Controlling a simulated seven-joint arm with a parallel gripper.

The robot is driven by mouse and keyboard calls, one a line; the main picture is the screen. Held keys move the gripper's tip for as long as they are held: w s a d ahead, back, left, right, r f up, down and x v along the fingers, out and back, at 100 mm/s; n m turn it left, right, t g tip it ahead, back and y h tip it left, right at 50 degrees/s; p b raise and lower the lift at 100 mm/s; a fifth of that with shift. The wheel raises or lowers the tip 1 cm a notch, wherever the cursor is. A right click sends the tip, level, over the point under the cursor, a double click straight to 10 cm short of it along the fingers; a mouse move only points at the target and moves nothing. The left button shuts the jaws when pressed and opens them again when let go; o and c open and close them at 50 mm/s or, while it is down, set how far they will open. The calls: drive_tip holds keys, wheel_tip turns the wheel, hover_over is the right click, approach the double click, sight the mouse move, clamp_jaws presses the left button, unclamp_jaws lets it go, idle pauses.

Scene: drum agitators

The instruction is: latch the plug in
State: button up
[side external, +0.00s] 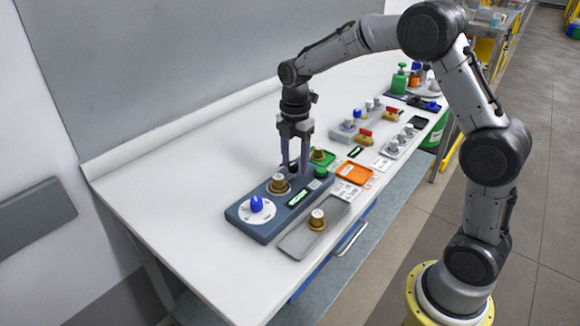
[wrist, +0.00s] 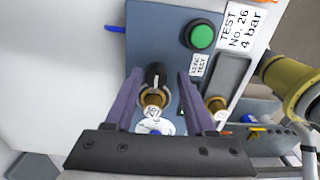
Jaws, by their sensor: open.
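A brass plug with a pale top (side external: 278,184) stands upright in the blue-grey test block (side external: 238,213). In the wrist view the brass plug (wrist: 153,101) shows between my fingers, nearer the palm than the fingertips. A black knob with a white mark (wrist: 155,74) on the block lies between the fingertips. My gripper (side external: 296,167) points down over the block, its two purple fingers apart and empty. The fingers (wrist: 158,76) flank the black knob with gaps on both sides. Whether the fingertips touch the block is unclear. The plug's lower end is hidden.
On the block are a blue knob (side external: 257,204) on a white dial and a green button (side external: 321,171). A grey tray (side external: 293,243) in front holds another brass fitting (side external: 317,220). An orange tray (side external: 354,174) and several fittings lie to the right. The bench's left end is clear.

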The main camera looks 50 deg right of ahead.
sight(294, 164)
drive_tip(key=shift+r, duration=2.05)
drive_tip(key=shift+r, duration=0.15)
drive_tip(key=s+a+r+m+t, duration=0.2)
drive_tip(key=s+a+r+t, duration=0.2)
drive_tip(key=s+r, duration=0.85)
drive_tip(key=s+f+m+t, duration=0.1)
drive_tip(key=s+f+m, duration=0.2)
drive_tip(key=s+m, duration=0.4)
drive_tip(key=s+a+f+m, duration=0.1)
drive_tip(key=s+f+m, duration=0.2)
drive_tip(key=s+m, duration=0.4)
drive_tip(key=shift+a+m+t, duration=0.15)
drive_tip(key=shift+m+t, duration=0.25)
drive_tip(key=shift+m, duration=0.7)
